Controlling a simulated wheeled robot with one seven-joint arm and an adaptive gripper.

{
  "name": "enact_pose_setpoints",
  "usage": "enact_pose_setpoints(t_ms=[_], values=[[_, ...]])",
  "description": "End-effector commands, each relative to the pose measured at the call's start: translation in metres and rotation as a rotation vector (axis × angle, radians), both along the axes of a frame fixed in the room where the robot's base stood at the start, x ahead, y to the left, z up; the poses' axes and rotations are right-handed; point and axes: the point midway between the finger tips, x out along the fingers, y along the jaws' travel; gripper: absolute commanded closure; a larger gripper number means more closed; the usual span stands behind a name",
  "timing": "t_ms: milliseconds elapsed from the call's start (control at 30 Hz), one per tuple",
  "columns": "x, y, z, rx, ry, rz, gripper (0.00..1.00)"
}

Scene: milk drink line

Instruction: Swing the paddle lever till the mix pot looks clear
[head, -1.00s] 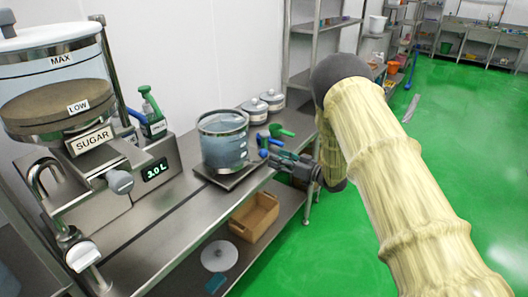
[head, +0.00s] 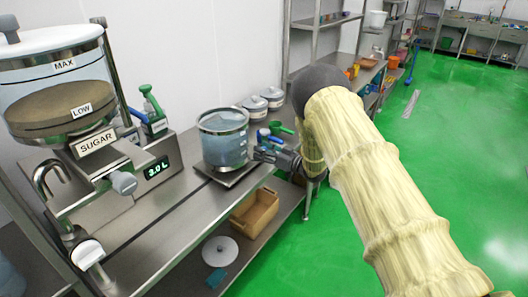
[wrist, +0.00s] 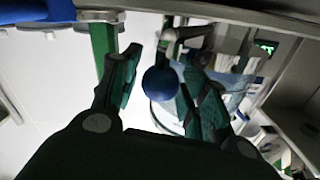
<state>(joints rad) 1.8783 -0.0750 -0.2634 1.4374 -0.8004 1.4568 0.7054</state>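The mix pot (head: 223,147) is a clear vessel with a metal rim and bluish contents, upright on a square metal base. A blue knob (head: 263,136) shows just right of it, and I take it for the paddle lever's end. My gripper (head: 264,154) is low beside the pot's right side, partly hidden by its own wrist. In the wrist view a blue ball knob (wrist: 161,83) sits between my gripper's spread fingers (wrist: 160,75). I cannot tell whether they touch it. The pot shows only in part behind the right finger.
The sugar dispenser (head: 97,145), with a 3.0 L display, stands left on the steel counter. Green-handled tools (head: 281,128) and lidded pots (head: 272,97) are behind my gripper. Green floor is open to the right.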

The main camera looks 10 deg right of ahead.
Motion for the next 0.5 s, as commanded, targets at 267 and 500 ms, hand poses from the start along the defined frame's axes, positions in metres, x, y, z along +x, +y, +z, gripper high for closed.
enact_pose_setpoints(t_ms=[267, 500], values=[[-0.0001, -0.0005, 0.0002, 0.0, 0.0, 0.0, 1.0], [-0.0035, 0.0002, 0.0008, 0.001, 0.001, -0.021, 1.0]])
